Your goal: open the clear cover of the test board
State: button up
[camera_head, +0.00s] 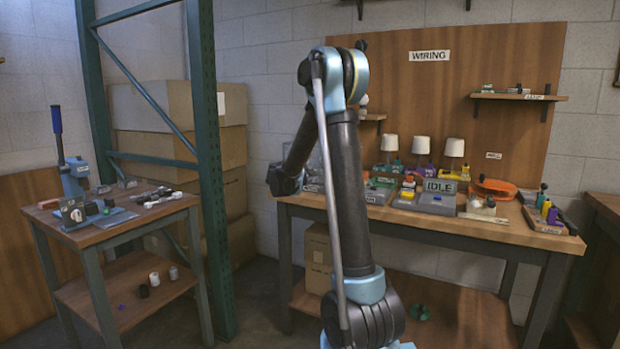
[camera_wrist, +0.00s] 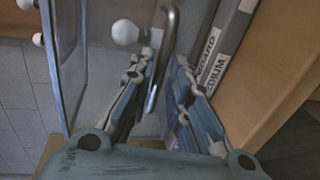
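The clear cover (camera_wrist: 70,60) stands at the left of the wrist view, a see-through panel with white bulbs (camera_wrist: 126,33) showing around it. A grey bar handle (camera_wrist: 171,22) runs down between the two fingers of my gripper (camera_wrist: 169,62). The fingers are apart, with the handle close to the left finger; I cannot tell whether they touch. The test board (camera_wrist: 234,30) shows a grey edge with labels, partly reading "BOARD" and "MEDIUM", right of the fingers. In the head view, my gripper (camera_head: 284,182) is at the left end of the wiring bench, and my arm hides much of the cover.
The wiring bench (camera_head: 470,232) holds white-shaded lamps (camera_head: 422,146), an "IDLE" display (camera_head: 440,186) and an orange ring-shaped thing (camera_head: 493,189). A green rack post (camera_head: 207,150) stands left of my arm. A side table (camera_head: 120,228) with a blue press (camera_head: 75,178) is farther left.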

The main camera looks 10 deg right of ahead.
jog(key=shift+x, duration=1.2)
jog(key=shift+c, duration=0.4)
grip_shut()
jog(key=shift+a, duration=0.1)
